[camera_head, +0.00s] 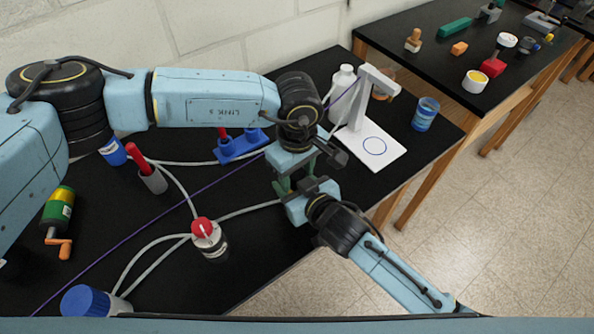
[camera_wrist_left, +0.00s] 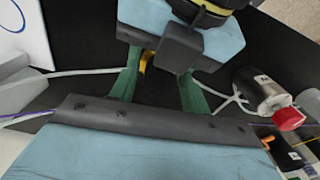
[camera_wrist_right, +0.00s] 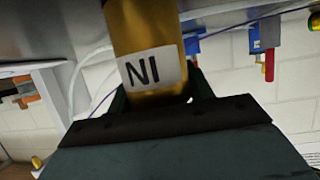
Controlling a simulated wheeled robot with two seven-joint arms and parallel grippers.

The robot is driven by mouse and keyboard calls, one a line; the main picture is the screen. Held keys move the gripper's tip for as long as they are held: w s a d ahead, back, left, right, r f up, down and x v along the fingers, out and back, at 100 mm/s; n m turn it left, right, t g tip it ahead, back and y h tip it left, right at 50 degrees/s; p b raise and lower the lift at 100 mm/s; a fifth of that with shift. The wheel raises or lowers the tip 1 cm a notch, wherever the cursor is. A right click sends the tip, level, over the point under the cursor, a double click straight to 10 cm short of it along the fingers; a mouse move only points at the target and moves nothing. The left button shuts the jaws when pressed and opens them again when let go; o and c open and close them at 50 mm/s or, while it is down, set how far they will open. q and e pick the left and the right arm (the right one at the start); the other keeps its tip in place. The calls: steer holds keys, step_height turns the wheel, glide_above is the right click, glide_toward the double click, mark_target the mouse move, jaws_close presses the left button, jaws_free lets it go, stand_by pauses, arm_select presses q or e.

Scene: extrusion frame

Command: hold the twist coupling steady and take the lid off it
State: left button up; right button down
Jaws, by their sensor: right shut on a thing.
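The twist coupling is a gold-yellow cylinder (camera_wrist_right: 150,55) with a white label reading "NI" in the right wrist view. Its upper end runs out of that frame. My right gripper (camera_wrist_right: 160,98) is shut on it, with a finger at each side. In the head view the grippers face each other, and the coupling is hidden there. My left gripper (camera_head: 288,184) has its green fingers pointing down toward my right gripper (camera_head: 312,188). In the left wrist view the left fingers (camera_wrist_left: 158,80) stand apart with nothing between them, and a small yellow bit (camera_wrist_left: 147,62) shows beside the right gripper. The lid cannot be made out.
A white stand (camera_head: 385,158) and blue cup (camera_head: 425,116) are at right. The table's front edge is close to my right gripper.

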arm_select(q)
steer(key=shift+o, duration=0.4)
steer(key=shift+r, duration=0.1)
step_height(320, 180, up, 4)
steer(key=shift+f, duration=0.25)
steer(key=shift+r, duration=0.8)
steer(key=shift+c, duration=1.2)
step_height(320, 180, up, 6)
steer(key=n, duration=0.2)
step_height(320, 180, down, 11)
steer(key=shift+a+f, duration=0.1)
steer(key=shift+f, duration=0.05)
